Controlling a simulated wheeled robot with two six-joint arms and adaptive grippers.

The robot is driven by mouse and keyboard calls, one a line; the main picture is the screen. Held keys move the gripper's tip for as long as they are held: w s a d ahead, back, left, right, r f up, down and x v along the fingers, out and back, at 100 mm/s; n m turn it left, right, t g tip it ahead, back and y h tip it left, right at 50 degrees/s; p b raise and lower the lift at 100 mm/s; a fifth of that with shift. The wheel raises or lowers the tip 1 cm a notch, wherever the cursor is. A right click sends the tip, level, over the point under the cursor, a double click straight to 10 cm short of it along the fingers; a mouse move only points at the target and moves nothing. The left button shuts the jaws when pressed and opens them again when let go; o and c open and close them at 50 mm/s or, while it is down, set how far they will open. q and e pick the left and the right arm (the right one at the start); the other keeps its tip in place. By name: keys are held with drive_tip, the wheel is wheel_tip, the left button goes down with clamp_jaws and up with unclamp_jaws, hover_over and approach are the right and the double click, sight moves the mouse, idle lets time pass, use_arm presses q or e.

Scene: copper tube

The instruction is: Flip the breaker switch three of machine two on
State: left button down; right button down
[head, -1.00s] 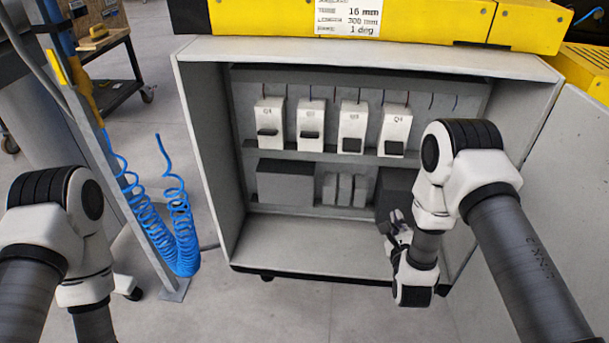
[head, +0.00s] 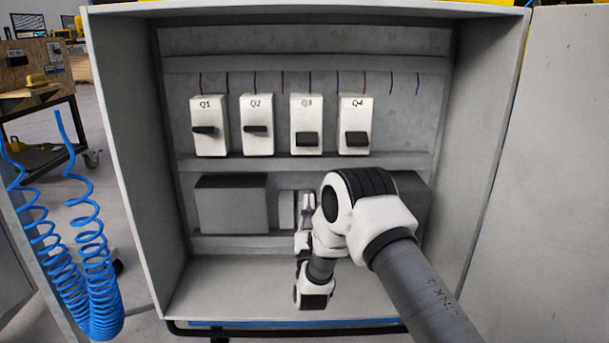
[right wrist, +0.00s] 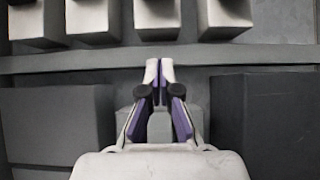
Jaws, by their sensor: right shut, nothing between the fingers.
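Four white breakers labelled Q1 to Q4 hang in a row in the open grey cabinet (head: 496,150). Breaker Q3 (head: 306,108) has its dark lever (head: 307,139) low, like Q4 (head: 355,110). The levers of Q1 (head: 208,112) and Q2 (head: 257,110) sit higher. My right gripper (head: 307,200) is below Q3, apart from it. In the right wrist view my right gripper (right wrist: 160,68) is shut and empty, with the undersides of the breakers above it; the third from the left (right wrist: 157,20) is almost straight ahead of the fingertips. The levers are hidden there. My left gripper is out of view.
A grey rail (head: 300,163) runs below the breakers. A large dark box (head: 231,204) and small light modules (head: 287,209) sit beneath it; another dark box is partly behind my right arm. The cabinet's side walls bound the space. Blue coiled hose (head: 95,270) hangs at left.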

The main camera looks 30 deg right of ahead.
sight(307, 139)
drive_tip(key=shift+r, duration=0.15)
drive_tip(key=w+d+r+b, duration=0.3)
drive_tip(key=w+r, duration=0.2)
drive_tip(key=r, duration=0.4)
drive_tip(key=shift+r+b, duration=0.4)
drive_tip(key=shift+d, duration=0.15)
